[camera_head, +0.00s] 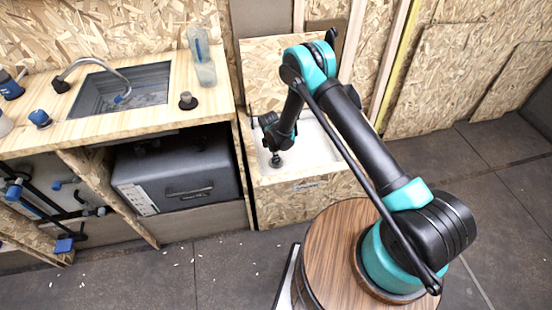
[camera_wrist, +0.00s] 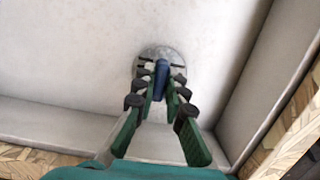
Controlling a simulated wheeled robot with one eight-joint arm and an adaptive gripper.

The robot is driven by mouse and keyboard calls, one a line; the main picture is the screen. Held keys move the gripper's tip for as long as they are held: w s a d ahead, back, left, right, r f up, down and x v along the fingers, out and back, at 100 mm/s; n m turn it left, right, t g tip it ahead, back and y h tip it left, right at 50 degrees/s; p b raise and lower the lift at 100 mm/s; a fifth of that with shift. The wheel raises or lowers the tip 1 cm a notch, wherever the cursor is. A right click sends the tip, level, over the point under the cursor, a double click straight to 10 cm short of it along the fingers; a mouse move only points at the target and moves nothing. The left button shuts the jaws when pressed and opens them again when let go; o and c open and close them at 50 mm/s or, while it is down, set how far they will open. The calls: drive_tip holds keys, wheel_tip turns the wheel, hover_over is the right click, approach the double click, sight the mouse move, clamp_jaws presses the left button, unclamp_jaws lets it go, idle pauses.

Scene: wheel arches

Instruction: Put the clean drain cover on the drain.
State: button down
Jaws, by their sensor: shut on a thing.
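My gripper (camera_wrist: 160,85) is shut on a blue upright piece (camera_wrist: 161,72), which looks like the drain cover's handle. A round grey metal disc (camera_wrist: 152,53) lies at the base of that piece, close to the white basin floor (camera_wrist: 75,55). I cannot tell whether the disc is the cover, the drain or both, or whether they touch. In the head view my gripper (camera_head: 274,147) reaches down into the white basin (camera_head: 311,148), with a dark round shape (camera_head: 276,162) just below it. The fingers hide part of the disc.
The basin's walls (camera_wrist: 60,115) and wooden surround (camera_head: 300,196) border my gripper. Left of it, a wooden counter (camera_head: 150,120) carries a metal sink (camera_head: 125,88), a clear bottle (camera_head: 202,60), a dark knobbed piece (camera_head: 187,101) and a blue piece (camera_head: 40,118).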

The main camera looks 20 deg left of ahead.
drive_tip(key=c, duration=1.6)
unclamp_jaws()
drive_tip(key=shift+f, duration=0.1)
drive_tip(key=r, duration=0.8)
drive_tip(key=a+r, duration=0.1)
drive_tip(key=r, duration=0.3)
drive_tip(key=shift+s+a+r, duration=0.1)
drive_tip(key=shift+s, duration=0.3)
drive_tip(key=w+d+r+m+t+y, duration=0.15)
drive_tip(key=d+r+m, duration=0.95)
drive_tip(key=d+r, duration=1.3)
drive_tip(key=s+d+r+m, duration=0.2)
drive_tip(key=s+d+m, duration=0.15)
drive_tip(key=d, duration=0.35)
drive_tip(key=s+d+r+m, duration=0.25)
drive_tip(key=s+d, duration=0.25)
drive_tip(key=d, duration=0.3)
drive_tip(key=s+d+m, duration=0.2)
drive_tip(key=s, duration=0.1)
drive_tip(key=s+d+m+t, duration=0.1)
drive_tip(key=s+d+m, duration=0.2)
drive_tip(key=s, duration=0.1)
drive_tip(key=s+d+f+m+t, duration=0.1)
drive_tip(key=s+d+m, duration=0.1)
drive_tip(key=s, duration=0.2)
drive_tip(key=shift+d, duration=0.4)
